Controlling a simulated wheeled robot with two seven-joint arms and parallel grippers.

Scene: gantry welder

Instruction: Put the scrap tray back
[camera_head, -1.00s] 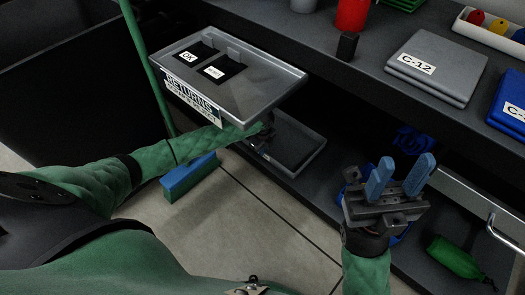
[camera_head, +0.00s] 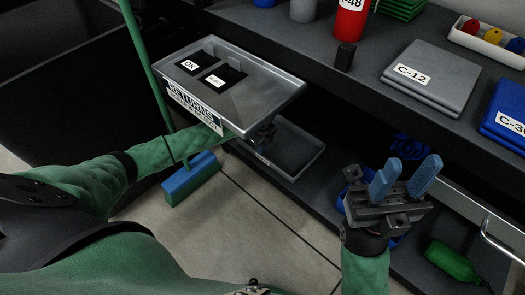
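A shallow grey tray (camera_head: 296,150), which I take for the scrap tray, sits at the lower shelf, below and behind the returns tray. A small pale label shows on its near side. My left gripper (camera_head: 264,140) is at the tray's near left edge, partly hidden under the returns tray. Its fingers are dark and small, so I cannot tell whether they are closed on the rim. My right gripper (camera_head: 403,178) is open and empty, its two blue fingers apart, in front of the lower shelf at the right.
The grey returns tray (camera_head: 262,92), with two labelled slots, overhangs my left forearm. A blue and green broom (camera_head: 190,179) stands at the left. The upper shelf holds a grey C-12 lid (camera_head: 440,72), a blue box (camera_head: 505,115) and a red cylinder (camera_head: 351,18). A green bottle (camera_head: 450,260) lies lower right.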

